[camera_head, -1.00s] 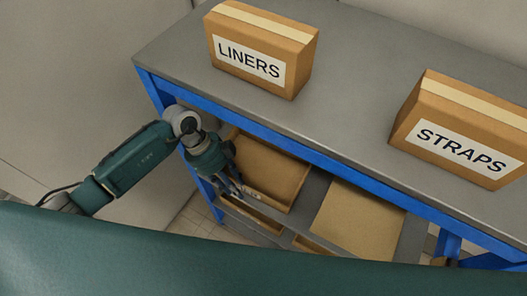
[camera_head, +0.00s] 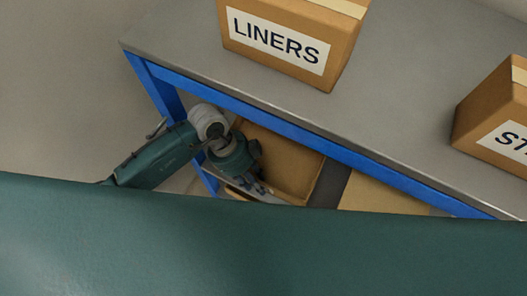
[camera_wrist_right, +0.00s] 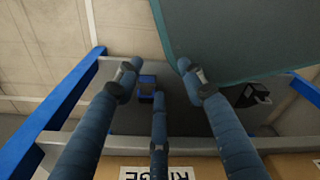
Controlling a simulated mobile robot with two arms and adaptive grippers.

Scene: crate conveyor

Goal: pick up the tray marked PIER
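An open brown tray (camera_head: 283,155) stands on the lower shelf under the left part of the grey top in the head view. No PIER label is readable, so I cannot tell whether it is the named tray. My left gripper (camera_head: 262,187) reaches down at its near left edge; its fingers are small and partly hidden, so contact and opening are unclear. My right gripper (camera_wrist_right: 160,82) has its fingers spread with nothing held, seen in the right wrist view. A label (camera_wrist_right: 157,173) partly behind a finger there seems to read RIDGE, on a brown front.
Boxes marked LINERS (camera_head: 290,42) and, cut off, one starting ST (camera_head: 490,115) stand on the grey table top (camera_head: 200,45). A blue beam (camera_head: 290,125) edges it above the shelf. Another brown surface (camera_head: 380,195) lies right of the tray. My green body hides the foreground.

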